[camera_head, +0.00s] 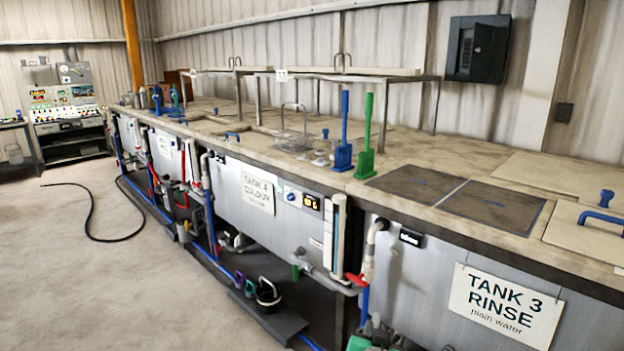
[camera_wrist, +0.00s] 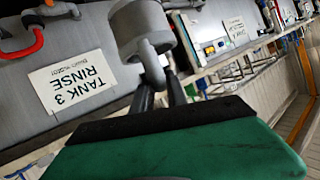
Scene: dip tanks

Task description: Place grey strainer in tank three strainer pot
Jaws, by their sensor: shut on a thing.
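A grey strainer (camera_wrist: 140,28), with a round cup and a short handle, shows at the top of the wrist view. My gripper (camera_wrist: 160,80) is shut on its handle, with the dark fingers pointing up the picture. The strainer is in front of the tank fronts. The TANK 3 RINSE sign (camera_wrist: 72,82) is at left in the wrist view. In the head view, tank three (camera_head: 420,285) is at the lower right. A black pot (camera_head: 268,296) stands on a low dark step left of tank three; I cannot tell which tank it belongs to.
Small purple (camera_head: 238,280) and teal (camera_head: 250,289) items are beside the black pot. A red-handled valve (camera_head: 356,280) and pipes stick out between the tanks. The floor (camera_head: 90,290) at left is mostly clear, with a black hose.

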